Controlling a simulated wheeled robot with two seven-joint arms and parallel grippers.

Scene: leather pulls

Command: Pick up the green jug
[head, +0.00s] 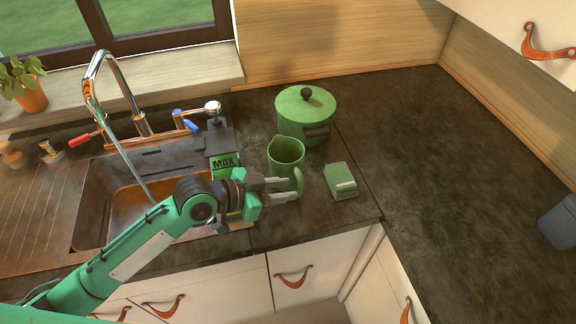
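The green jug (286,155) stands upright on the dark counter, right of the sink. Its handle faces the front right. My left gripper (291,188) reaches in from the left at the front of the jug, with its two grey fingers pointing right. The fingers are apart, close to the jug's handle and lower body. I cannot tell whether they touch the jug. The gripper hides part of the jug's base. My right gripper is not in view.
A green lidded pot (305,112) stands just behind the jug. A small green box (341,181) lies to its right. The sink (100,205) with a running tap (103,75) is at left. A green MAX pack (224,165) stands at the sink's right edge. The right counter is mostly clear.

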